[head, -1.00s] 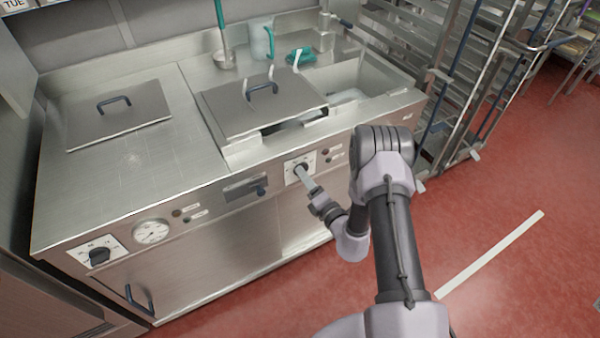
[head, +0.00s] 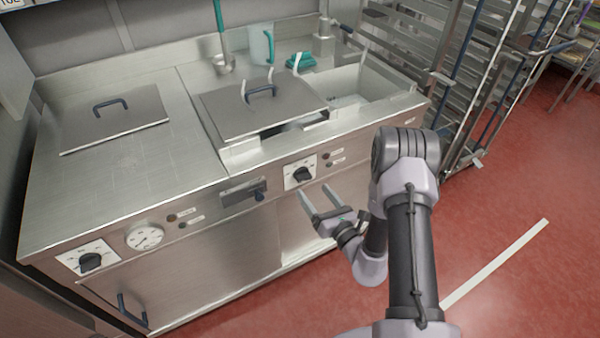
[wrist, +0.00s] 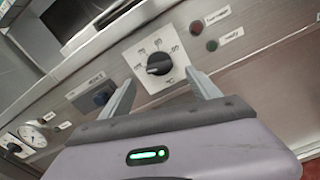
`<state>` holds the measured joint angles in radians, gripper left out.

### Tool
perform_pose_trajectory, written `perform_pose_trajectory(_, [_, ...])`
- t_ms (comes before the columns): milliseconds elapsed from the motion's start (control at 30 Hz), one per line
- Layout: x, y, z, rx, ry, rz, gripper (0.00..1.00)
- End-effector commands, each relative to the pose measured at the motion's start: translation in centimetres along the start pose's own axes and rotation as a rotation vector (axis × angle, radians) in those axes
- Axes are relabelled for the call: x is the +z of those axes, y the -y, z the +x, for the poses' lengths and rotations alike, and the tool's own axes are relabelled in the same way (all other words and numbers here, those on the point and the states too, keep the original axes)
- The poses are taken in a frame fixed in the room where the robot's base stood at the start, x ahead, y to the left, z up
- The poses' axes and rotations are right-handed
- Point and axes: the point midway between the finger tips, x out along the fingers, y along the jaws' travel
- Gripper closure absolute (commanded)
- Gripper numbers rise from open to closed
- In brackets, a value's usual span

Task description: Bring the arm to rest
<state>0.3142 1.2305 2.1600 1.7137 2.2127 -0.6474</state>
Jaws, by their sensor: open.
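My gripper (head: 323,197) is open and empty, held in front of the steel kettle unit's front panel. A black rotary knob (head: 302,174) on a white dial plate sits just above and behind the fingertips in the head view. In the wrist view my gripper (wrist: 163,95) has its two fingers spread, with the knob (wrist: 158,64) beyond and between them. The fingers appear apart from the knob. My arm reaches in from the lower right and is bent at the elbow.
The kettle unit (head: 120,190) fills the left and middle, with a lid (head: 262,105) over its basin. A second knob (head: 91,261) and a gauge (head: 145,237) are at left. A wheeled rack (head: 470,90) stands behind at right. Red floor (head: 520,180) at right is clear.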

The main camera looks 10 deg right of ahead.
Motion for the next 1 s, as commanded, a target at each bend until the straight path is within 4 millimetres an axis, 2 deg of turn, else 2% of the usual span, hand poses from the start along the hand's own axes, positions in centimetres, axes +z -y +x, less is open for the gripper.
perform_pose_trajectory(100, [0.0, 0.1, -1.5, -0.002, -0.001, 0.001, 0.29])
perform_pose_trajectory(200, [0.0, 0.0, -2.0, -0.001, 0.001, 0.001, 0.29])
perform_pose_trajectory(567, [0.1, -0.1, -1.9, 0.002, 0.001, 0.0, 0.29])
perform_pose_trajectory(633, [1.0, -1.1, -1.4, 0.042, 0.004, -0.01, 0.29])
perform_pose_trajectory(667, [2.0, -2.1, -1.0, 0.083, 0.007, -0.02, 0.29])
perform_pose_trajectory(733, [5.2, -6.3, 0.0, 0.238, 0.011, -0.065, 0.29])
perform_pose_trajectory(767, [6.9, -8.8, 0.2, 0.329, 0.01, -0.095, 0.29])
perform_pose_trajectory(800, [9.1, -12.5, 0.0, 0.463, 0.0, -0.148, 0.29])
perform_pose_trajectory(833, [10.7, -15.4, -0.6, 0.569, -0.011, -0.199, 0.29])
perform_pose_trajectory(867, [12.0, -18.2, -1.6, 0.674, -0.027, -0.255, 0.29])
perform_pose_trajectory(900, [13.5, -21.9, -3.4, 0.818, -0.055, -0.348, 0.29])
perform_pose_trajectory(933, [14.3, -24.4, -5.3, 0.926, -0.081, -0.432, 0.29])
perform_pose_trajectory(967, [14.9, -26.6, -7.3, 1.029, -0.113, -0.526, 0.29])
perform_pose_trajectory(1000, [15.2, -28.7, -10.3, 1.153, -0.16, -0.664, 0.29])
